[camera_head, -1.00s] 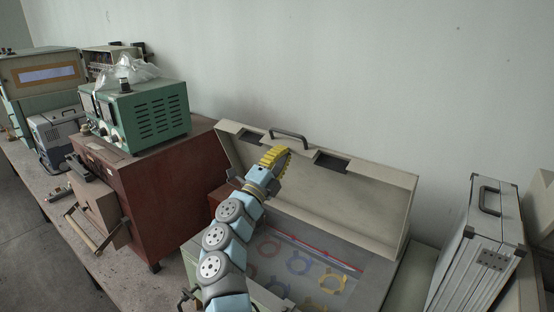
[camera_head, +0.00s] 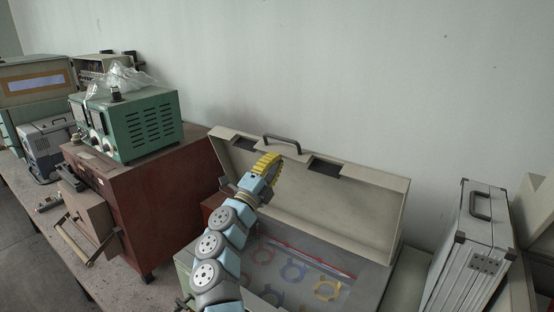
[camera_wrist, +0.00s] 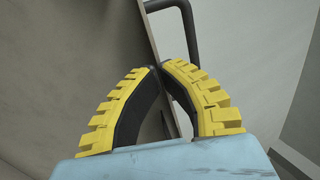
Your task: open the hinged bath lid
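The bath lid (camera_head: 330,197), a long beige cover, stands raised and tilted back along the rear of the bath (camera_head: 372,285). Its dark handle (camera_head: 283,143) is on the top edge; the handle also shows in the wrist view (camera_wrist: 190,30). The bath's top is exposed, with coloured ring shapes inside. My gripper (camera_head: 270,160), with yellow ribbed fingers, is at the lid's upper left part, below the handle. In the wrist view, the fingertips (camera_wrist: 160,66) are together beside the lid's edge. I see nothing clearly held between them.
A dark red cabinet (camera_head: 150,205) with a green instrument (camera_head: 150,125) on top stands left of the bath. A silver case (camera_head: 470,255) stands to the right. The wall (camera_head: 380,80) is close behind the lid. My arm crosses the bath's left part.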

